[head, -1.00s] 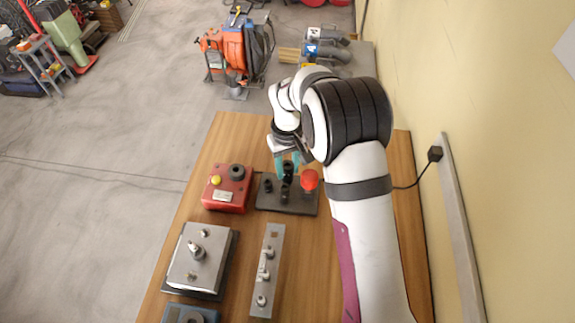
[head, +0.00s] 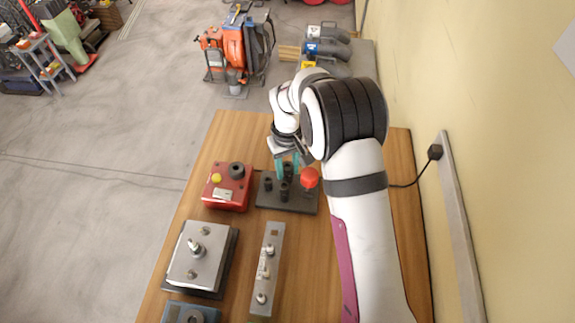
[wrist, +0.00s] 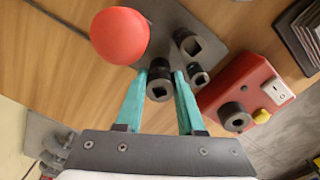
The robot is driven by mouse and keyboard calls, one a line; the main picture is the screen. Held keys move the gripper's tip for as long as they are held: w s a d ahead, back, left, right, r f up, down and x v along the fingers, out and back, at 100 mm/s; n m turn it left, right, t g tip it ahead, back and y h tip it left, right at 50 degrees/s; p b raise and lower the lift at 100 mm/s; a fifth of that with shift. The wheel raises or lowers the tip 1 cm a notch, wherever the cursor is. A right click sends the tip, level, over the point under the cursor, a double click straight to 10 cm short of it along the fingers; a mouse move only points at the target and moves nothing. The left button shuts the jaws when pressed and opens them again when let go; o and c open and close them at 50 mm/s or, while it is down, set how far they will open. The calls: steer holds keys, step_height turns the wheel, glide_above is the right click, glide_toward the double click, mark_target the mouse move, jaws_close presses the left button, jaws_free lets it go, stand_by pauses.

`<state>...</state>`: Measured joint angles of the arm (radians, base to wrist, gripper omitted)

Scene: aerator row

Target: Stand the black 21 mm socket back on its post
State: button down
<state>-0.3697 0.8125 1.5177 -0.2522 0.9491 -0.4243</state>
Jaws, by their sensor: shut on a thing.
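My gripper (wrist: 162,80) has its two teal fingers closed on a black socket (wrist: 159,90), whose square drive hole faces the wrist camera. In the head view, my gripper (head: 287,163) is low over the dark rack plate (head: 302,207), with the held socket (head: 287,173) partly hidden between the fingers. Two other dark sockets stand on the plate, a larger one (wrist: 187,42) and a smaller one (wrist: 198,74). I cannot tell whether the held socket's base is around a post or above it; its underside is hidden.
A red ball (head: 309,178) stands at the plate's right end, close to the fingers. A red box (head: 226,194) with a yellow button is left of the plate. A metal strip (head: 266,292) and a block with a steel plate (head: 198,262) lie nearer. Bare wood (head: 232,142) lies behind.

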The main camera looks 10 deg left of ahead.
steer(key=shift+f, duration=0.45)
steer(key=shift+c, duration=2.2)
jaws_free()
step_height(320, 180, up, 7)
